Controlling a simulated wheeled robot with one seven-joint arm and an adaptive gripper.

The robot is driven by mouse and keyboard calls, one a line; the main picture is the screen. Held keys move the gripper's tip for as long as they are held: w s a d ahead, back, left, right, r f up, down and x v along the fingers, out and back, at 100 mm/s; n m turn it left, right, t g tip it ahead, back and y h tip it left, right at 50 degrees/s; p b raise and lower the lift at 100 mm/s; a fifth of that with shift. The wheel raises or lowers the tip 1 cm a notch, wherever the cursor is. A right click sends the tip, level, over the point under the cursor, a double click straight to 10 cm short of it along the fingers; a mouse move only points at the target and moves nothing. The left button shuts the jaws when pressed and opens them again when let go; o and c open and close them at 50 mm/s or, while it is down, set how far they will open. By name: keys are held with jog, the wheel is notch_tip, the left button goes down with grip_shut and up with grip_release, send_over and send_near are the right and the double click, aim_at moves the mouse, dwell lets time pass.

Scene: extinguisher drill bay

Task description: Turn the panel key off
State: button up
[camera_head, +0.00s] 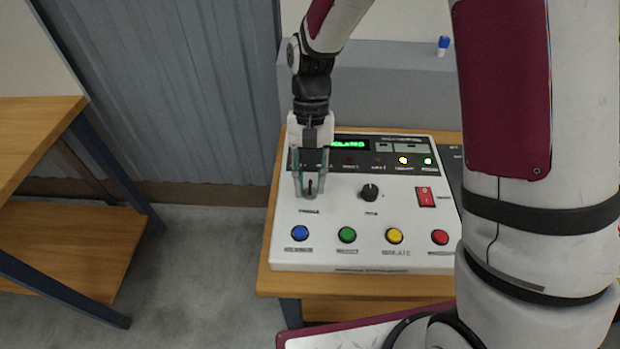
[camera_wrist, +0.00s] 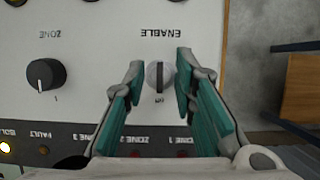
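The white control panel (camera_head: 335,253) stands on a wooden table. My gripper (camera_head: 310,186) points down over the key (camera_head: 311,187). In the wrist view my gripper (camera_wrist: 160,75) is open, its teal-padded fingers on either side of the key with a gap to each.
Blue (camera_head: 300,233), green (camera_head: 347,235), yellow (camera_head: 394,236) and red (camera_head: 440,237) buttons line the front. A partly hidden green display (camera_head: 349,144) is behind.

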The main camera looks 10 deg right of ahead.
jog(key=v, duration=1.1)
jog(key=shift+r, duration=0.4)
jog(key=shift+w, duration=0.1)
jog(key=s+d+r+n+t, duration=0.1)
jog(key=s+d+r+t, duration=0.4)
jog(key=s+d+r, duration=0.35)
jog(key=s+d+r+t, duration=0.1)
jog(key=s+t, duration=0.1)
jog(key=s, duration=0.3)
jog(key=s+d+r+n+t, duration=0.1)
jog(key=s+d+t, duration=0.1)
jog(key=s, duration=0.4)
jog(key=shift+s+d+r+h, duration=0.2)
jog(key=shift+d+r+h, duration=0.1)
jog(key=shift+r+h, duration=0.1)
